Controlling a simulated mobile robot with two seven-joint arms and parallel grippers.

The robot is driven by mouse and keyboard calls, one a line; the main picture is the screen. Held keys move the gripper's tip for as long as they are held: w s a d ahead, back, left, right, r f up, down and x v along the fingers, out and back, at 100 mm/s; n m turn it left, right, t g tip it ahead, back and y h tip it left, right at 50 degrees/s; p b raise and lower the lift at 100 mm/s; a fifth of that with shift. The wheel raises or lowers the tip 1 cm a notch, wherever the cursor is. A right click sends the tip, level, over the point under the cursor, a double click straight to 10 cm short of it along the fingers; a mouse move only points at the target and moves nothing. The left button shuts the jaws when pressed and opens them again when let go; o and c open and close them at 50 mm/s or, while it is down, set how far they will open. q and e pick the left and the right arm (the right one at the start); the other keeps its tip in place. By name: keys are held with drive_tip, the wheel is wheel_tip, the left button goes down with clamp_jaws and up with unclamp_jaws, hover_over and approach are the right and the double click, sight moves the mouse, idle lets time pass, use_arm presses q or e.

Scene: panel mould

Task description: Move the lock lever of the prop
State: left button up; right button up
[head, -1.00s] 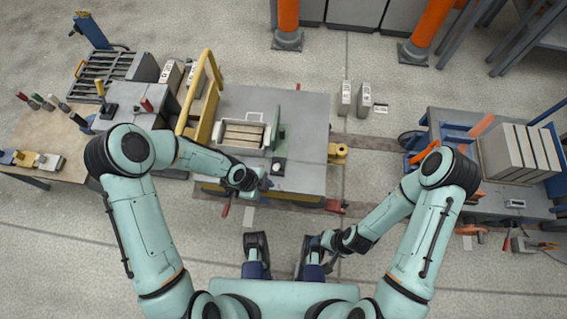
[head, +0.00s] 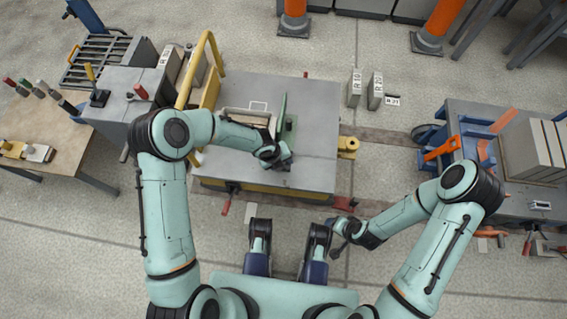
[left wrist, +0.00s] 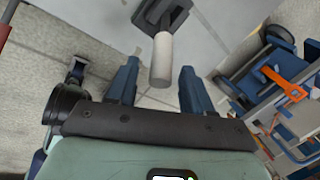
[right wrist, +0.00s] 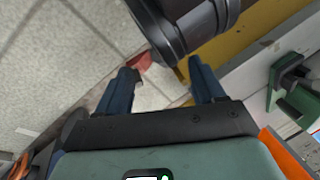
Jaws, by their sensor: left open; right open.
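A pale grey cylindrical handle (left wrist: 161,60) on a dark bracket (left wrist: 162,15) shows in the left wrist view; I cannot tell for sure whether it is the prop's lock lever. My left gripper (left wrist: 158,78) is open, with the handle's end between its fingertips, apart from both. In the head view this gripper (head: 284,163) is over the front of the grey mould table (head: 312,100), by a green upright part (head: 281,115), and its arm hides the handle. My right gripper (head: 336,237) is open and empty in front of the table; its fingers also show in the right wrist view (right wrist: 163,76).
A yellow rail (head: 204,65) stands at the table's left side. A blue cart (head: 470,120) with grey slabs (head: 531,150) is at the right. Floor between table and cart is mostly clear.

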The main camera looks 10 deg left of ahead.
use_arm(q)
drive_tip(key=shift+x, duration=1.25)
use_arm(e)
drive_tip(key=shift+w+d+f, duration=0.3)
drive_tip(key=shift+w+f, duration=0.1)
drive_tip(key=shift+w, duration=0.25)
